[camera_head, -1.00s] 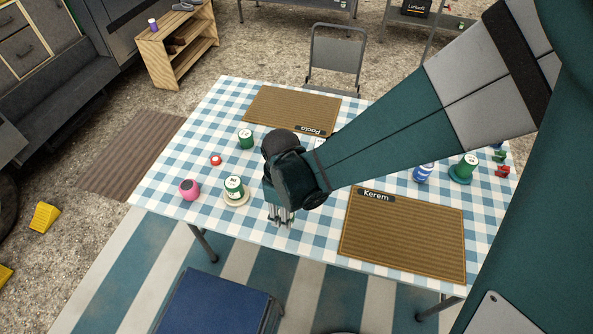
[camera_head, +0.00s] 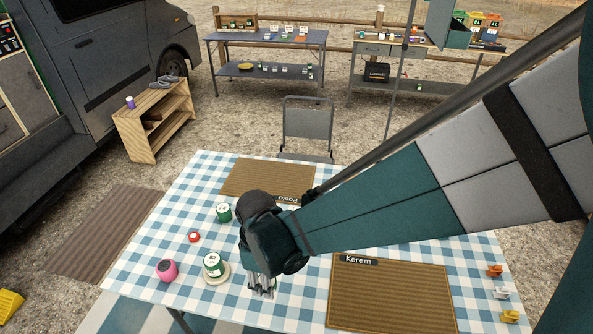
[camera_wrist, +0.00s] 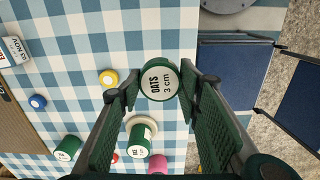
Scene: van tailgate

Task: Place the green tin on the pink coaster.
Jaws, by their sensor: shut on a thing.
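My gripper (camera_head: 262,290) is low over the left part of the checked table. In the wrist view its green fingers (camera_wrist: 163,90) are shut on a round tin (camera_wrist: 160,80) with a white top lettered "OATS 3 cm" and a green rim. The head view does not show this tin clearly. Another green tin (camera_head: 213,265) stands on a cream coaster (camera_head: 227,277), left of my gripper. A further green tin (camera_head: 224,212) stands behind it.
A pink rounded object (camera_head: 166,270) and a small red-rimmed object (camera_head: 194,237) are at the left. Brown placemats (camera_head: 390,295) lie on the tablecloth. A yellow round thing (camera_wrist: 108,77) shows in the wrist view. A chair (camera_head: 308,125) and further tables (camera_head: 265,38) stand behind.

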